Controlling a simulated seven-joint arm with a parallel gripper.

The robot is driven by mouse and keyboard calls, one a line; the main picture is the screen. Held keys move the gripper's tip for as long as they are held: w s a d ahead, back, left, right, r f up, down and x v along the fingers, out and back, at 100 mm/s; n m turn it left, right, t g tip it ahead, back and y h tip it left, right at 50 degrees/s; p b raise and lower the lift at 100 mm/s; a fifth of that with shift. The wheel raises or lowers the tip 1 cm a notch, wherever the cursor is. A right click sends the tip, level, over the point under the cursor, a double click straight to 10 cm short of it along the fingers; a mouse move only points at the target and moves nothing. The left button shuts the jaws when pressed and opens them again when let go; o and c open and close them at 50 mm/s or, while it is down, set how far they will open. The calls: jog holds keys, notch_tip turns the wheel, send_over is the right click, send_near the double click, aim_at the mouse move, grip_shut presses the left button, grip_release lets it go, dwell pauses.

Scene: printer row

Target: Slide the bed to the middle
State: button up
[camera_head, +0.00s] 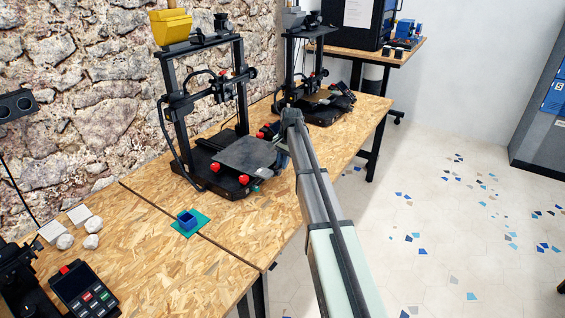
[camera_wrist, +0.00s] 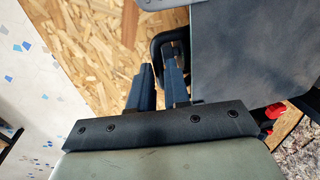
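The bed (camera_head: 245,153) is a flat dark grey plate on the nearer black printer (camera_head: 172,95). In the head view it sits forward of the printer's upright frame. In the wrist view the bed (camera_wrist: 250,55) fills the upper right. My gripper (camera_head: 277,140) is at the bed's right side in the head view, mostly hidden by my arm. In the wrist view its two dark fingers (camera_wrist: 158,80) stand a narrow gap apart, left of the bed's edge. Nothing shows held between them. A dark curved part (camera_wrist: 160,42) lies just beyond the fingertips; I cannot tell whether they touch it.
A second printer (camera_head: 320,100) stands farther back on the wooden table (camera_head: 150,235). Red knobs (camera_head: 243,180) sit under the bed's corners. Open floor is at right.

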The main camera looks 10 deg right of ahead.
aim_at(259, 155)
grip_shut()
jog(key=w+a, duration=0.8)
jog(key=shift+w+a, duration=0.1)
jog(key=shift+w, duration=0.1)
jog(key=shift+o, duration=2.3)
grip_release()
jog(key=shift+s, duration=0.1)
notch_tip(259, 155, up, 14)
jog(key=s+d, duration=0.1)
jog(key=shift+s+d+f, duration=0.2)
jog(key=shift+s+d, duration=0.15)
jog(key=shift+d, duration=0.05)
